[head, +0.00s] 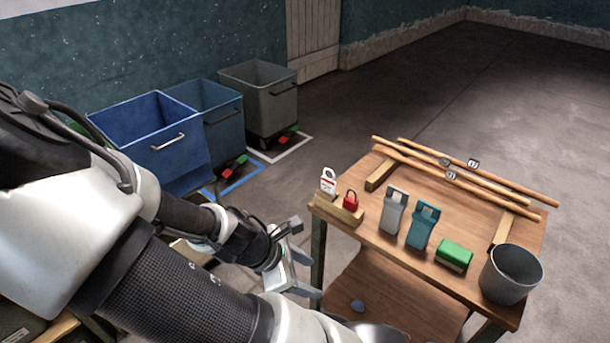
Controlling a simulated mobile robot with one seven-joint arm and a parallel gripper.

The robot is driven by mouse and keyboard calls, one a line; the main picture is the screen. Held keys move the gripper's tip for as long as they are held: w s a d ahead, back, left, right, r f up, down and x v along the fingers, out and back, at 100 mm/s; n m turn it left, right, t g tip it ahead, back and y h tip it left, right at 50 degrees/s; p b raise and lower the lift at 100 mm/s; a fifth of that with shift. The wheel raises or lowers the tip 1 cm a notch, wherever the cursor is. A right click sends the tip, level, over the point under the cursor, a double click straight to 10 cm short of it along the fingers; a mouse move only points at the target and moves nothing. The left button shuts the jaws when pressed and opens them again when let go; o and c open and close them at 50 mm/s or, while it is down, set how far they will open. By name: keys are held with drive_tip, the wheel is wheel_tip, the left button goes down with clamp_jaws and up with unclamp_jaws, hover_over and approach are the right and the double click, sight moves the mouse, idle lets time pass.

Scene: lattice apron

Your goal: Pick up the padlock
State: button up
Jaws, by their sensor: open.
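The red padlock (350,202) with a dark shackle stands upright at the left front corner of the wooden table (375,240). It sits at a small wooden block (336,210), right of a white tag (328,182) with a loop top and red marking. My gripper (297,250) is left of the table and lower in the picture than the padlock, apart from it. Its jaws are open and look empty. Part of my arm hides the floor and the area to the left.
Right of the padlock stand a grey holder (393,212), a teal holder (422,226), a green block (454,255) and a grey bucket (511,273). Wooden rods (450,172) lie along the back. Blue (150,140) and grey (259,100) bins stand behind left. The table's middle is clear.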

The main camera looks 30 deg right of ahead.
drive_tip(key=w+d+r+n+t+h, duration=0.2)
drive_tip(key=w+d+n+h, duration=0.1)
drive_tip(key=d+n+h, duration=0.15)
drive_tip(key=n+t+h+b, duration=0.2)
drive_tip(key=n+t, duration=0.1)
approach(349, 201)
drive_tip(key=shift+b+x, duration=1.25)
drive_tip(key=shift+x, duration=3.3)
drive_tip(key=shift+r, duration=0.1)
drive_tip(key=c, duration=1.2)
